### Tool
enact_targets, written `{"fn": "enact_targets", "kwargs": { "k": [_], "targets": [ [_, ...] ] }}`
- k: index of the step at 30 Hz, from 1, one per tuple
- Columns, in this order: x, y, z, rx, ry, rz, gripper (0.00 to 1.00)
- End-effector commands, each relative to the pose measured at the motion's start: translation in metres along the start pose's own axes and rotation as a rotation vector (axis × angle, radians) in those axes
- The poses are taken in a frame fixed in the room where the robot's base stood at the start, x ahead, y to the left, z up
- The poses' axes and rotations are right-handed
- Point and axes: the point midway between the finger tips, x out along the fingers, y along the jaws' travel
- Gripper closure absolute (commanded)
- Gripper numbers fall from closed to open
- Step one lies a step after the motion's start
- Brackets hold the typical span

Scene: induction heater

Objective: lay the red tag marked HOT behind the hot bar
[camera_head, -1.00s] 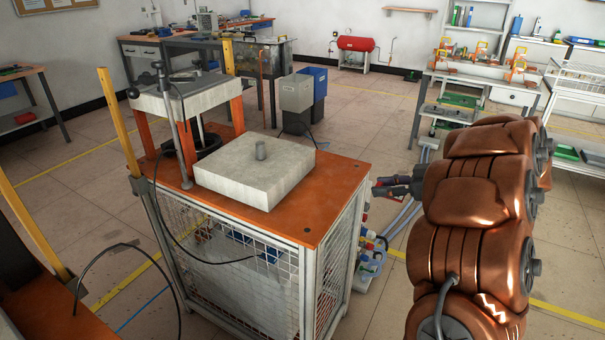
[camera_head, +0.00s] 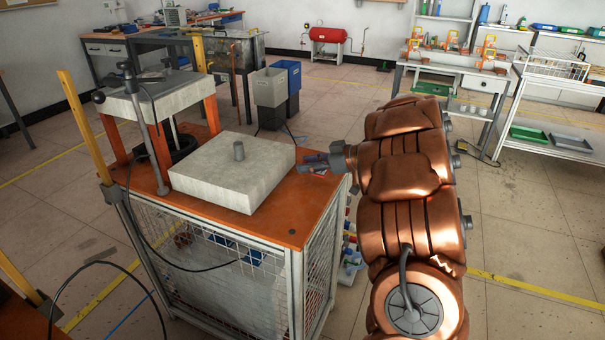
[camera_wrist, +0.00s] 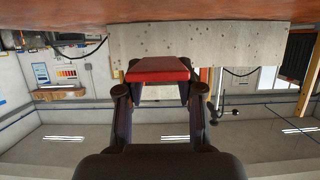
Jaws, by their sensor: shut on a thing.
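In the wrist view, which appears upside down, my gripper (camera_wrist: 160,88) is shut on a red tag (camera_wrist: 158,70), held flat between the fingertips. The word on the tag cannot be read. The block also shows in the wrist view (camera_wrist: 200,45), beyond the tag; the bar cannot be made out there.
A raised pale slab on orange legs (camera_head: 160,95) and a grey post (camera_head: 148,130) stand on the bench's left part. A black cable hangs over the front mesh. The orange top is bare right of and in front of the block. Grey and blue bins (camera_head: 270,88) stand behind.

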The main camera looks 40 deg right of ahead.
Motion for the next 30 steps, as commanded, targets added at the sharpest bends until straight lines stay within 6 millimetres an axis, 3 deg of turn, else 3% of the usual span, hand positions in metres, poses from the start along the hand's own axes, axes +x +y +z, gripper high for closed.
{"fn": "enact_targets", "kwargs": {
  "k": [3,8,15,29,30],
  "targets": [
    [0.013,0.002,-0.004,-0.002,-0.002,0.001,0.87],
    [0.019,0.003,-0.003,0.0,-0.001,0.002,0.87],
    [0.03,0.002,0.024,0.005,-0.001,-0.001,0.87],
    [0.032,0.003,0.031,0.002,-0.001,0.002,0.87],
    [0.032,0.003,0.031,0.001,-0.001,0.002,0.6]
  ]
}}
